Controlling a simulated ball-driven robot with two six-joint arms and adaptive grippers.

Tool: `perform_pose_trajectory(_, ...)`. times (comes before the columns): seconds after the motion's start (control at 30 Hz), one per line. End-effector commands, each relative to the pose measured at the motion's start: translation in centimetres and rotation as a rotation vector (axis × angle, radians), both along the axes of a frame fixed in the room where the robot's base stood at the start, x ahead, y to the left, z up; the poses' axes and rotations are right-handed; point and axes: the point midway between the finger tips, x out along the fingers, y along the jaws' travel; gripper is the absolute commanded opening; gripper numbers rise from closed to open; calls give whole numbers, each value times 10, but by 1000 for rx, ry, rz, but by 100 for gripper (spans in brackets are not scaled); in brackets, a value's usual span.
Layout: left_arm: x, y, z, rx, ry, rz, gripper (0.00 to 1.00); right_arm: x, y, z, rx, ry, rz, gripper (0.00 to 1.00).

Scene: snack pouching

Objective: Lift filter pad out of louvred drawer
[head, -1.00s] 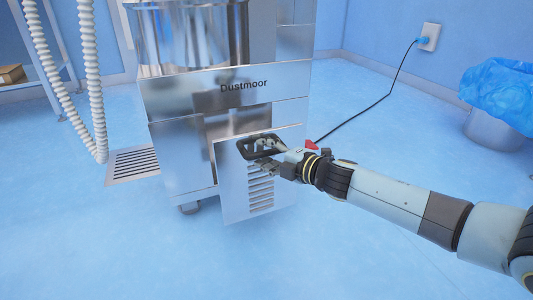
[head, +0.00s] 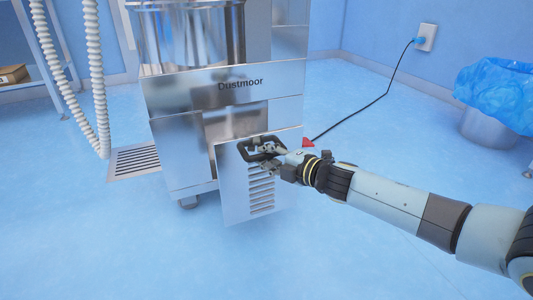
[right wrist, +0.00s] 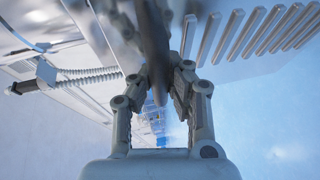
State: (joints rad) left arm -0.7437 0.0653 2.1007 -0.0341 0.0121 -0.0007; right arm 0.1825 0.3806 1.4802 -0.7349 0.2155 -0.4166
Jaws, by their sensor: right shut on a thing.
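The louvred drawer (head: 238,192) is a shiny metal front panel with a column of slots, low on the steel Dustmoor machine. Its front stands out from the machine body, with a dark opening above it. The black handle (head: 250,154) is at the panel's top. My right gripper (head: 268,156) is at this handle. In the right wrist view its fingers (right wrist: 160,92) are shut on the dark handle bar (right wrist: 152,40), and the louvre slots (right wrist: 245,32) show at upper right. The filter pad is not visible. My left gripper is not in view.
The Dustmoor machine (head: 225,86) stands on a blue floor. A ribbed white hose (head: 92,80) hangs at left above a floor grate (head: 135,161). A black cable (head: 365,108) runs to a wall socket. A bin with a blue liner (head: 495,95) stands right.

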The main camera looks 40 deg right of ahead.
Motion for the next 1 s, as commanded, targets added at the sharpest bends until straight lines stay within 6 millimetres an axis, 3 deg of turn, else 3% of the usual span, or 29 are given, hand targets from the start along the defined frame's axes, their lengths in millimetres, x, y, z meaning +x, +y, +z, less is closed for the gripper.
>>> perform_pose_trajectory(0.23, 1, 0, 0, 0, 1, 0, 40, 1, 0, 2, 3, -4, 1, 0)
perform_pose_trajectory(0.27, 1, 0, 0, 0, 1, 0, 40, 1, 0, 2, 3, -4, 1, 12)
perform_pose_trajectory(0.47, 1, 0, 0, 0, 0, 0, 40, 1, 0, 2, 2, -4, 1, 39)
perform_pose_trajectory(0.77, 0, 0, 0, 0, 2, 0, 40, 0, 0, 2, 0, -4, 2, 40)
perform_pose_trajectory(1.0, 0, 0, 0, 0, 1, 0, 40, -29, -5, 7, 1, -2, 4, 40)
